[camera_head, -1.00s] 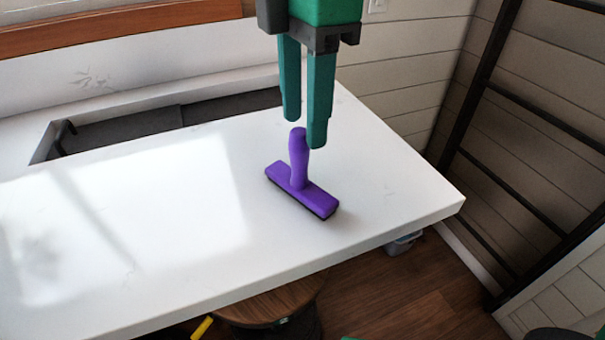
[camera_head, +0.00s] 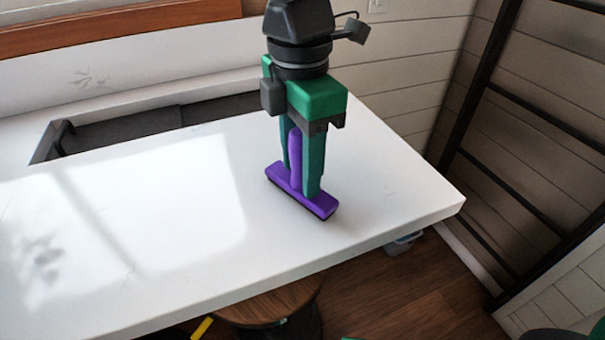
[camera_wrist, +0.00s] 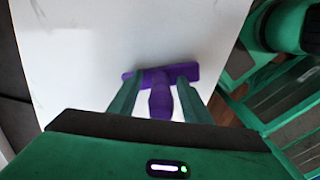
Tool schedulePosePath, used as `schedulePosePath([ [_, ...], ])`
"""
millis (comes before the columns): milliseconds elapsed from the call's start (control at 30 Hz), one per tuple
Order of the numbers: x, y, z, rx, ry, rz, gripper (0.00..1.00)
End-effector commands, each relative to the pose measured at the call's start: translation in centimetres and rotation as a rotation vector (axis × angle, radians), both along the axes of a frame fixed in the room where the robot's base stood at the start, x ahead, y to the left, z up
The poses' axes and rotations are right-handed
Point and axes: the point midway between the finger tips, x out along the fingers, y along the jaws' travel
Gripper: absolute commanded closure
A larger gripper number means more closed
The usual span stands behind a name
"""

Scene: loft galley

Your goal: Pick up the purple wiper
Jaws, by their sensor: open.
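The purple wiper (camera_head: 296,172) stands on the white countertop with its wide head down and its handle pointing up. My gripper (camera_head: 299,188) is lowered over it, pointing down, with one green finger on each side of the handle. The jaws are open. In the wrist view, the wiper (camera_wrist: 160,100) shows between the two fingers of my gripper (camera_wrist: 156,88), with a narrow gap by the handle. The fingertips are close to the wiper's head; whether they touch it I cannot tell.
The white countertop (camera_head: 150,250) is clear around the wiper. A dark sink recess (camera_head: 120,140) lies behind to the left. A round wooden stool (camera_head: 270,302) is below the counter's front edge. A dark ladder-like frame (camera_head: 490,90) stands to the right.

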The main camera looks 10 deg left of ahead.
Motion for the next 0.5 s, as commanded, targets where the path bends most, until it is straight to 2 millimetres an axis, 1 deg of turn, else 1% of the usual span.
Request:
schedulePosePath([
  [67,0.01,-0.01,0.02,0.000,0.000,0.000,0.56],
  [100,0.01,-0.01,0.02,0.000,0.000,0.000,0.65],
  [167,0.01,-0.01,0.03,0.000,0.000,0.000,0.80],
  [200,0.01,-0.02,0.03,0.000,0.000,0.000,0.89],
  [233,0.01,-0.01,0.03,0.000,0.000,0.000,0.96],
  [267,0.01,-0.02,0.03,0.000,0.000,0.000,1.00],
  [500,0.02,-0.02,0.06,0.000,0.000,-0.001,1.00],
])
